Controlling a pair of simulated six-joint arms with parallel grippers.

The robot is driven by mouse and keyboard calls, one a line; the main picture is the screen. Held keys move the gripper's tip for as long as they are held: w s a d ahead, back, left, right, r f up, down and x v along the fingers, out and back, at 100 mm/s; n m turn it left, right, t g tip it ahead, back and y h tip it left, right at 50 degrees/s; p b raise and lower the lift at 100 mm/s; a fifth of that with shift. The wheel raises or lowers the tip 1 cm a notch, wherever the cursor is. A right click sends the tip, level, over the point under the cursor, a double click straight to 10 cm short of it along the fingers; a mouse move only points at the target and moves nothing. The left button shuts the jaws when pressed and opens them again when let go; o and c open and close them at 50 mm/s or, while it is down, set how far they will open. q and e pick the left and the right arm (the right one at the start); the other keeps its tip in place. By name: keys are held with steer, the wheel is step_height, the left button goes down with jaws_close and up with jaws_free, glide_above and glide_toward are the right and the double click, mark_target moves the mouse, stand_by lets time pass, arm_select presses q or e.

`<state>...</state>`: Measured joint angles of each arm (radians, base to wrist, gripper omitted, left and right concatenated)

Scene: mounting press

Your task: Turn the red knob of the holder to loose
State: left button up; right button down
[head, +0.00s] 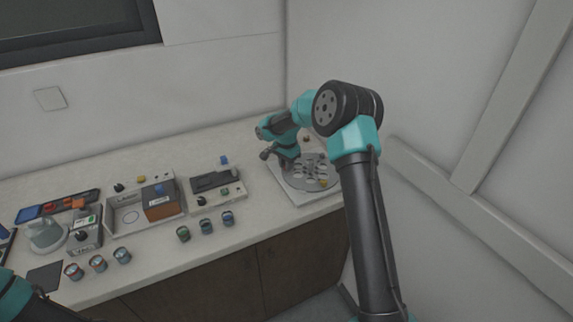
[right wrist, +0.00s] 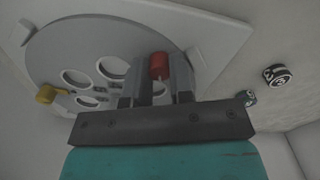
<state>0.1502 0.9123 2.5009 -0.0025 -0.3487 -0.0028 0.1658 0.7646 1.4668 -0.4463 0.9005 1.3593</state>
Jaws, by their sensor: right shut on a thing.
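The holder (head: 318,184) is a round grey plate with several round holes on a white base, at the right end of the counter. In the right wrist view, the holder (right wrist: 50,50) fills the upper left. The red knob (right wrist: 158,66) sits between the two fingers of my right gripper (right wrist: 158,85), which is shut on it. In the head view the right gripper (head: 287,163) reaches down at the holder's back left, and the arm hides the red knob. My left arm shows only at the lower left edge; its gripper is out of view.
A yellow knob (right wrist: 46,94) stands on the holder's edge. A small black numbered cylinder (right wrist: 277,75) lies beside the holder. Several small jars (head: 206,226) line the counter's front.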

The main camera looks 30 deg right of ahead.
steer(key=n, duration=0.5)
steer(key=shift+n, duration=0.3)
steer(key=n, duration=1.1)
steer(key=shift+n, duration=0.3)
steer(key=n, duration=0.5)
steer(key=shift+n, duration=0.3)
steer(key=n, duration=0.6)
steer(key=shift+a, duration=0.1)
steer(key=n, duration=0.5)
steer(key=shift+n, duration=0.3)
steer(key=n, duration=0.5)
steer(key=shift+n, duration=0.3)
steer(key=n, duration=0.5)
steer(key=shift+n, duration=0.3)
